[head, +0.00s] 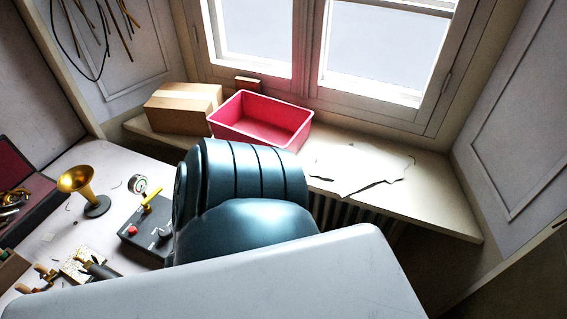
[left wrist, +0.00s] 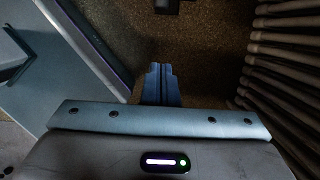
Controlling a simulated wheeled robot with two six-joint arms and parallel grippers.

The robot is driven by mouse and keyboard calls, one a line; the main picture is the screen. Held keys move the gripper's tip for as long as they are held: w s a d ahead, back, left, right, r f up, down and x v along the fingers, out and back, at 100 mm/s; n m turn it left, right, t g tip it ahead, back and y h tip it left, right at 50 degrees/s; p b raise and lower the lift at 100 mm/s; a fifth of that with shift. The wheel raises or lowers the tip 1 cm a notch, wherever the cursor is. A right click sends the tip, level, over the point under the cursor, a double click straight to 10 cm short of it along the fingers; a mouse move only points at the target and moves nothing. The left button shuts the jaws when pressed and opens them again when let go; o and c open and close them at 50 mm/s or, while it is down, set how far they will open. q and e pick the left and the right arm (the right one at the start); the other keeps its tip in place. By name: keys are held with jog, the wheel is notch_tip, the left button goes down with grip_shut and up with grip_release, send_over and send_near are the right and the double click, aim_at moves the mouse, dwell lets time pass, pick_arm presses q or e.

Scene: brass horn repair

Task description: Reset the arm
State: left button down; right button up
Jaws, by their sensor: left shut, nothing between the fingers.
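My left gripper (left wrist: 161,82) shows in the left wrist view with its two blue fingers together and nothing between them. Below it are a brown floor and, on the right, a row of pale radiator ribs (left wrist: 285,60). In the head view a large dark teal part of my own arm fills the middle, with a pale grey part of me in front of it. Neither gripper shows in the head view, and the right gripper is in no view.
A red bin (head: 262,120) and a cardboard box (head: 183,108) stand on the window sill (head: 440,205), beside white paper (head: 355,170). On the workbench (head: 100,155) at left are a brass horn bell (head: 77,181) on a stand, a gauge box (head: 147,232) and an open case (head: 32,190).

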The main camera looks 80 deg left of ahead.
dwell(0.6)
pick_arm(q)
jog(key=s+d+f+n+t+b, duration=0.1)
jog(key=s+d+f+n+b, duration=0.1)
jog(key=f, duration=0.4)
jog(key=s+d+f+n+t+b, duration=0.1)
jog(key=s+d+f+n+b, duration=0.2)
jog(key=f, duration=0.4)
jog(key=s+d+f+n+t+h+b, duration=0.1)
jog(key=s+d+f+n+b, duration=0.1)
jog(key=d+f, duration=0.3)
notch_tip(320, 180, down, 2)
jog(key=shift+s+f+n, duration=0.2)
jog(key=shift+s+n, duration=0.1)
jog(key=shift+n, duration=0.1)
